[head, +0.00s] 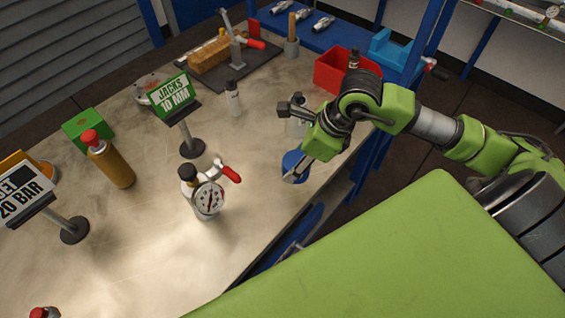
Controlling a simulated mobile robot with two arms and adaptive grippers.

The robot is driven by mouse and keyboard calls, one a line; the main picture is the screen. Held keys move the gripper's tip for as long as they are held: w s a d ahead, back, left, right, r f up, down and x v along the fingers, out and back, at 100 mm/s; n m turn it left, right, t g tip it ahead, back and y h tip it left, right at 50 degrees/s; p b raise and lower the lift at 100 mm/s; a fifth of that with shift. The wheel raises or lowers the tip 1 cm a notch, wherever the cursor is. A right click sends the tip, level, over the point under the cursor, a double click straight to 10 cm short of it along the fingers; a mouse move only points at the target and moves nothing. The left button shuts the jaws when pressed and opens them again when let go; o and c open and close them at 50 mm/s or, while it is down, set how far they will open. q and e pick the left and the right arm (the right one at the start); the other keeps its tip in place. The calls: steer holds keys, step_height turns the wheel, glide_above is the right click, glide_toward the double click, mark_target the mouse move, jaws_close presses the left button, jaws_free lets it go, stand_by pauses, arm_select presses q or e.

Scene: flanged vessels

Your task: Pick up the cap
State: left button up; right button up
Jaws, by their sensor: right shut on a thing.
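The blue round cap (291,160) shows at the fingertips of my right gripper (293,177), near the right edge of the table. The fingers point down and left, are shut on the cap, and hide part of it. I cannot tell whether the cap touches the tabletop. My left gripper is not in view.
A pressure gauge with a red-handled valve (209,200) stands left of the gripper on the table (150,240). A "JACKS 10 MM" sign (174,93), a small bottle (233,98) and an orange-brown bottle (111,163) stand further left. A red bin (333,72) is behind.

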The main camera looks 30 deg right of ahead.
steer(key=s+d+r+p, duration=0.4)
steer(key=s+d+p, duration=0.2)
steer(key=s+p, duration=0.1)
steer(key=shift+s+d+r, duration=0.15)
steer(key=shift+s+r, duration=0.05)
steer(key=shift+r, duration=0.2)
stand_by(0.5)
